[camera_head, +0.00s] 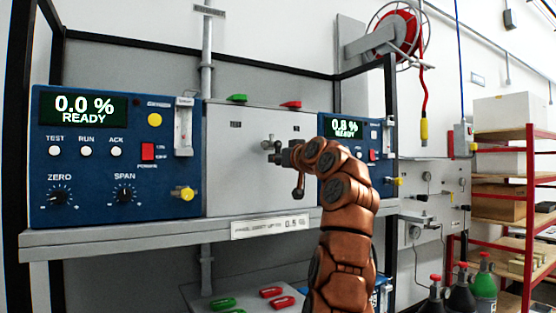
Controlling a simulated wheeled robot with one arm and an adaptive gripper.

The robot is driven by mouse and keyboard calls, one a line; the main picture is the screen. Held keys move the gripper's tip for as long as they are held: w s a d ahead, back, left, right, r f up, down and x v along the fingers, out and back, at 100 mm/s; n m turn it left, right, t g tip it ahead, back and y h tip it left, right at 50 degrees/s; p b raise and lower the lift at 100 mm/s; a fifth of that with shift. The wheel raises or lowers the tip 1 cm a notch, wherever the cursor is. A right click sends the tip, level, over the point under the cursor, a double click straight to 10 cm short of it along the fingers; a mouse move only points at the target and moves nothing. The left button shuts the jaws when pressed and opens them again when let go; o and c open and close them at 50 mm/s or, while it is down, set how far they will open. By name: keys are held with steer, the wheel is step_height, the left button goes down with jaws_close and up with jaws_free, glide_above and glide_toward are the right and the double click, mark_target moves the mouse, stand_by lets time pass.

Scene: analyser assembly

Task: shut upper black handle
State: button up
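My copper-coloured arm rises from the bottom centre and bends left at the top, in front of the grey panel (232,172). My gripper (284,157) is small and dark at its end, close to a grey metal fitting (268,144) on the panel. I cannot tell whether they touch. A dark lever-like part (298,188) hangs below the gripper; I cannot tell if it is a finger or a handle. My arm hides part of the panel's right side. I cannot clearly identify the upper black handle.
Blue analysers stand left (112,160) and right (345,128) on a grey shelf (130,238). A green handle (237,98) and a red handle (290,104) sit on the panel's top edge. Gas cylinders (484,285) and a red rack (529,215) stand right.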

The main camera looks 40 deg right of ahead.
steer(key=o, duration=0.5)
steer(key=shift+s, duration=0.1)
steer(key=s+a, duration=0.1)
steer(key=s, duration=1)
steer(key=shift+s, duration=0.4)
steer(key=shift+w, duration=0.1)
stand_by(0.4)
